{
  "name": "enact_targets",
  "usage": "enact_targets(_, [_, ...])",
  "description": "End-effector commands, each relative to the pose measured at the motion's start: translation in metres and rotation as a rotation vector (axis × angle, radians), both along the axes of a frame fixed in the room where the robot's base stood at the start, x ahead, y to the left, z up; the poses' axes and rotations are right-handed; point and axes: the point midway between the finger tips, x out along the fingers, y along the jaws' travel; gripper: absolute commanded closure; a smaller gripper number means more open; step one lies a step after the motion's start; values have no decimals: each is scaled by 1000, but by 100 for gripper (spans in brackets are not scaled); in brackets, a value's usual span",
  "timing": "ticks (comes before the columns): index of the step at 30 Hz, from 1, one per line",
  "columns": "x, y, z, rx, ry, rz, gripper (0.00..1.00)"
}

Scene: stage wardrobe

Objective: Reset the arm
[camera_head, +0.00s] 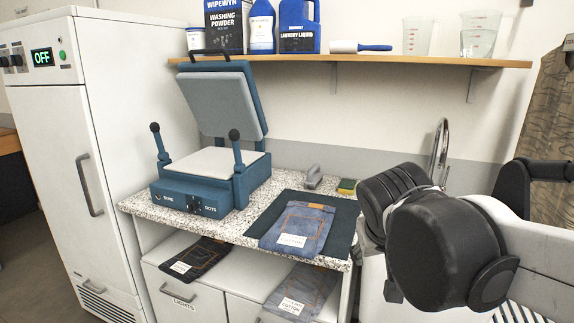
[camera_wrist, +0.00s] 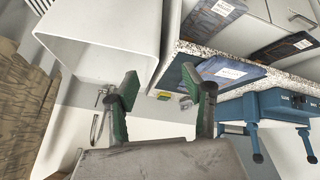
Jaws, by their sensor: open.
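My arm shows at the right of the head view, and its dark rounded links cover part of the counter end; my gripper's fingers cannot be made out there. In the wrist view my gripper (camera_wrist: 160,76) is open, with its two green-padded fingers wide apart and nothing between them. The wrist view is turned over, with the counter along its upper right. A folded pair of blue jeans (camera_head: 299,228) with a white label lies on a dark mat (camera_head: 342,215) on the speckled counter (camera_head: 138,206), away from my gripper.
A blue press (camera_head: 195,190) stands with its lid raised. Beside the mat are a grey-handled tool (camera_head: 313,177) and a sponge (camera_head: 347,186). A tap (camera_head: 440,145) rises behind my arm. More folded garments (camera_head: 203,258) lie below the counter. A wall shelf (camera_head: 375,60) holds bottles. A white cabinet (camera_head: 60,130) stands left.

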Motion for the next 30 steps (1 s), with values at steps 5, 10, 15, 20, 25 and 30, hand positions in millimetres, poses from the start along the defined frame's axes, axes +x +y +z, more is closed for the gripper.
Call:
enact_targets(5, [-52, -17, -15, 79, 7, -3, 55])
enact_targets(10, [-94, -24, -33, 148, 1, -2, 55])
enact_targets(15, [-120, -26, -47, 198, -10, -1, 55])
enact_targets(20, [-129, -26, -53, 217, -16, 0, 55])
enact_targets(25, [-130, -26, -53, 219, -17, 0, 55])
enact_targets(30, [-130, -26, -53, 219, -17, 0, 55])
